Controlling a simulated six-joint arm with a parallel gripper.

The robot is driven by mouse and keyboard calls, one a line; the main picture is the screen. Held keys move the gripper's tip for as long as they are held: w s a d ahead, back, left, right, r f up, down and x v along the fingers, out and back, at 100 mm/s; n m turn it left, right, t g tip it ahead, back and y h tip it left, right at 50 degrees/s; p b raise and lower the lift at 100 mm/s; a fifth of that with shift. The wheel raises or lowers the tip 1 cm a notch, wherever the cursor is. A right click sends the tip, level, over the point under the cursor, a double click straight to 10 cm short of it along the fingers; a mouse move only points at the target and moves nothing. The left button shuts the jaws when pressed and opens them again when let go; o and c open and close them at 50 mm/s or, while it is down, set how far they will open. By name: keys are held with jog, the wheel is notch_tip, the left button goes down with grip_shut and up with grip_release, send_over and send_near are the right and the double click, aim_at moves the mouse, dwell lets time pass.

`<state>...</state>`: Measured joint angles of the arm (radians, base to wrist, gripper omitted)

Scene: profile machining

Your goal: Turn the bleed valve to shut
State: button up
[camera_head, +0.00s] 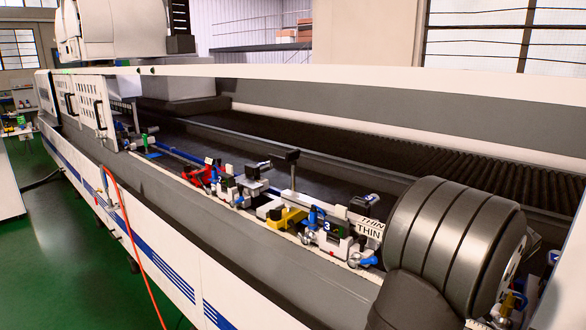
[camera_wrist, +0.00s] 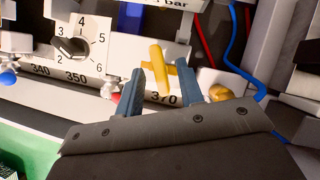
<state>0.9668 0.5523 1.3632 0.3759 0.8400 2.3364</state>
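In the wrist view a yellow valve handle (camera_wrist: 157,58) stands in front of the white panel, above the scale near 370. It looks like the bleed valve, though no label naming it is readable. My gripper (camera_wrist: 160,82) has two blue-grey fingers spread apart, one on each side of the handle's lower part. The handle's short side arm comes close to the right finger; I cannot tell if they touch. In the head view my dark arm covers the lower right and largely hides my gripper and the valve.
A numbered dial (camera_wrist: 72,45) is left of the handle. In the head view several clamps, including a yellow one (camera_head: 287,218), line the long machine's rail.

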grip_shut()
jog(key=shift+w+a+m+g+h, duration=0.1)
jog(key=shift+m+g+h, duration=0.3)
jog(key=shift+m, duration=0.75)
jog(key=shift+a+m+g+h, duration=0.1)
jog(key=shift+m+g+h, duration=0.1)
jog(key=shift+m+h, duration=0.7)
jog(key=shift+m+y, duration=0.25)
jog(key=shift+y, duration=0.05)
jog(key=shift+o, duration=0.6)
grip_release()
jog(key=shift+r, duration=0.15)
jog(key=shift+r, duration=3.35)
